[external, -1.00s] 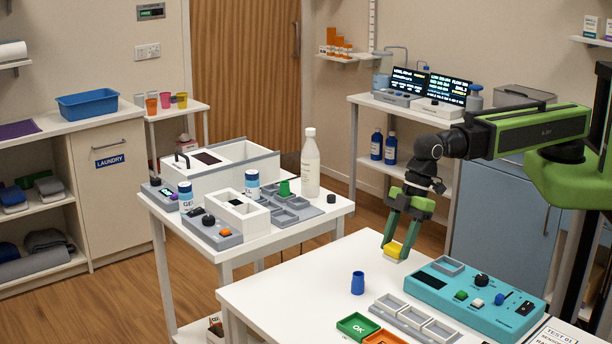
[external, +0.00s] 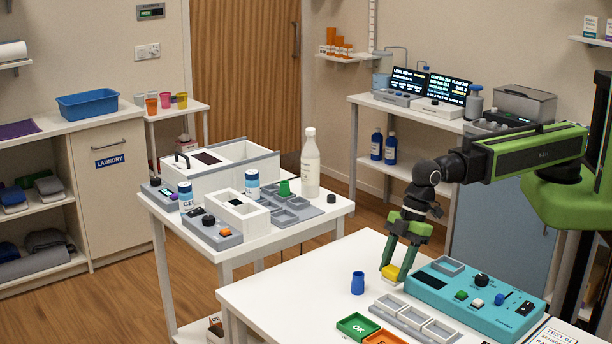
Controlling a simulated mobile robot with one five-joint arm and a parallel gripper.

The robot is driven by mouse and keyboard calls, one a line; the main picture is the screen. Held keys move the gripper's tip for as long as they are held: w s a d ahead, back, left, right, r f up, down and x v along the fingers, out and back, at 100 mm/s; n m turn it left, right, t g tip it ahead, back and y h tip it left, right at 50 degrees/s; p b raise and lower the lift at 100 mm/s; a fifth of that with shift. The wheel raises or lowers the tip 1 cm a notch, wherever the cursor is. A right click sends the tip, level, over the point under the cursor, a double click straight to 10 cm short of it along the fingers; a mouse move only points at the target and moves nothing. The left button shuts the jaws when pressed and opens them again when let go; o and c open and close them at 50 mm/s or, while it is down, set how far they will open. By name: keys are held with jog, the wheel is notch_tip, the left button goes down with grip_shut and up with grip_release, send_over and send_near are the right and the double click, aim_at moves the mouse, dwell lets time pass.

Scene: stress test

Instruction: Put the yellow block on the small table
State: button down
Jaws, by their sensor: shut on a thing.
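The yellow block (external: 392,273) is between the fingertips of my gripper (external: 391,271), which is shut on it. The fingers point down over the white table (external: 290,290) at the front. The block is low at the left edge of the teal control box; I cannot tell whether it touches the tabletop. A white table (external: 330,212) with a grey-white device stands in the middle, left of my gripper. A small side table (external: 193,107) with colored cups stands far back at the left. I cannot tell which one is the small table.
A blue cup (external: 357,283) stands just left of the block. The teal control box (external: 470,295) is close on the right. Grey trays (external: 415,318), a green OK tray (external: 358,326) and an orange tray (external: 384,338) lie in front. The front table's left part is clear.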

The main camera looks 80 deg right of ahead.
aim_at(394, 278)
notch_tip(394, 278, down, 4)
jog(key=b, duration=0.2)
jog(key=shift+r+b, duration=0.15)
jog(key=shift+b, duration=0.15)
jog(key=shift+r, duration=0.25)
jog(key=shift+f, duration=0.2)
jog(key=c, duration=0.7)
grip_release()
jog(key=shift+c, duration=0.2)
jog(key=shift+r+p, duration=0.5)
jog(key=shift+p, duration=0.05)
jog(key=p+v, duration=1)
jog(key=v, duration=0.1)
jog(key=shift+s+d+r+p, duration=0.15)
jog(key=shift+r+p, duration=0.05)
jog(key=shift+p, duration=0.1)
jog(key=shift+f, duration=0.1)
